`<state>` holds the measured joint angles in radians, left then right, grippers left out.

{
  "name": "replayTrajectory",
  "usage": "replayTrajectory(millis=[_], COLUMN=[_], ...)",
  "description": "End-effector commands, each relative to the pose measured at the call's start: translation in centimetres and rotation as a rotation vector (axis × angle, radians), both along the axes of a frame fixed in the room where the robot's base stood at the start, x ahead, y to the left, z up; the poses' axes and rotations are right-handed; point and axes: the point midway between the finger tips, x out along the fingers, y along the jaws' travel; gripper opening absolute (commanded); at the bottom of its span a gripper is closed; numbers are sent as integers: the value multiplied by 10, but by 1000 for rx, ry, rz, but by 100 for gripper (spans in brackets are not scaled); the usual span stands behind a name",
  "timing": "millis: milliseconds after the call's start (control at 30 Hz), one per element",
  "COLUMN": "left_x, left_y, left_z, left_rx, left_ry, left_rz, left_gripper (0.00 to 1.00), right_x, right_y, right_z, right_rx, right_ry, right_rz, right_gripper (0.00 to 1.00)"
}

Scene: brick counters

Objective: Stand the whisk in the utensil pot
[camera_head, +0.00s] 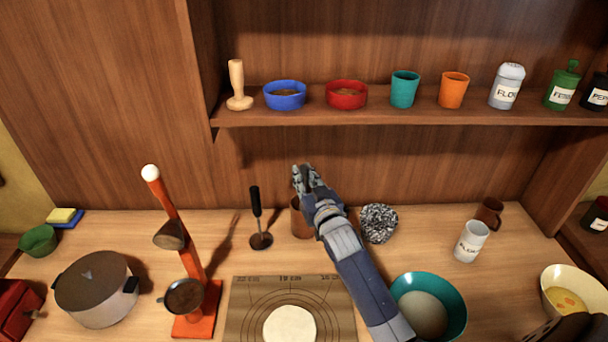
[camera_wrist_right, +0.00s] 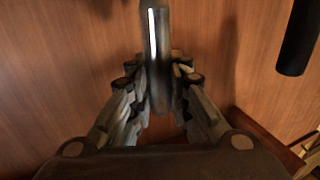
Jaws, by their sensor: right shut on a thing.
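My right gripper (camera_head: 304,178) is above and slightly right of a brown pot (camera_head: 301,222) at the back of the counter. It is shut on a shiny grey metal handle (camera_wrist_right: 158,55), which stands between the fingers in the right wrist view and looks like the whisk's. The whisk's wire end is hidden, so I cannot tell whether it is inside the pot. The pot, which looks like the utensil pot, is partly covered by my right gripper and arm. My left gripper is not in view.
A black-handled tool (camera_head: 256,215) stands left of the pot. A steel scrubber (camera_head: 379,223) lies right of it. A red stand (camera_head: 187,262), a rolling mat (camera_head: 250,300) and a teal bowl (camera_head: 460,300) are nearer. A shelf (camera_head: 400,119) runs above.

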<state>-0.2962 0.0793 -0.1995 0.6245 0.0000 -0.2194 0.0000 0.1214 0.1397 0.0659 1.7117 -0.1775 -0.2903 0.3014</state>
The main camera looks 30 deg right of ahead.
Motion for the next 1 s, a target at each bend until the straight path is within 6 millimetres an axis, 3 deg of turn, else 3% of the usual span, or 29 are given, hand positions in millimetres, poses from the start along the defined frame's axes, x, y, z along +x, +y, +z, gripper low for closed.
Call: replayTrajectory(millis=[433, 467, 533, 1000], left_x=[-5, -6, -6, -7], left_y=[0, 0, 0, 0], left_z=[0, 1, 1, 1], left_rx=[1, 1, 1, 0], left_ry=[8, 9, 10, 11], left_rz=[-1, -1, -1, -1], left_gripper=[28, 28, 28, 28], right_x=[2, 2, 2, -4], right_y=[-1, -1, -1, 0], right_z=[-4, -3, -3, -2], right_rx=[-1, -1, -1, 0], right_ry=[-5, -4, -4, -3], right_rz=[0, 0, 0, 0], right_gripper=[0, 22, 38, 38])
